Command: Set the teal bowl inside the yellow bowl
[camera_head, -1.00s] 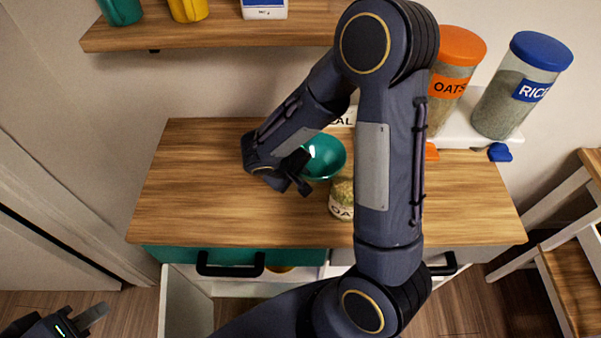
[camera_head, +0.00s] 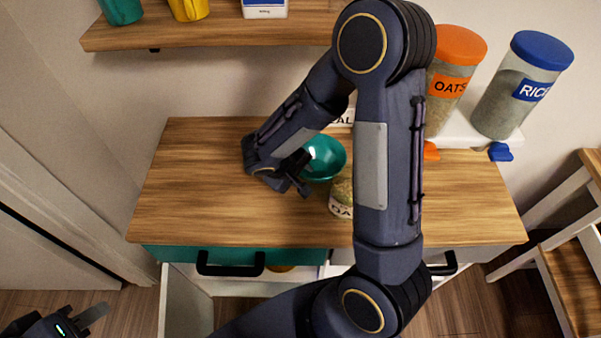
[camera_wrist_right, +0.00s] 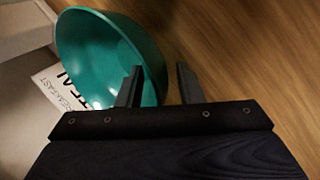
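The teal bowl (camera_head: 325,158) sits on the wooden counter, partly hidden behind my right gripper (camera_head: 303,187). In the right wrist view the teal bowl (camera_wrist_right: 95,55) looks tilted, and its rim runs between the two fingers of my right gripper (camera_wrist_right: 160,86). One finger is over the bowl's inside and the other is outside, with a gap to the rim. A small yellow-orange patch (camera_head: 281,268) shows under the counter's front edge; it may be the yellow bowl, mostly hidden. My left gripper (camera_head: 98,312) is low at the far left, away from the counter.
A jar (camera_head: 342,198) stands close to the bowl, partly behind my right arm. Oats (camera_head: 452,75) and rice (camera_head: 515,92) canisters stand at the back right. An open drawer (camera_head: 187,300) extends below the counter. The counter's left part is clear.

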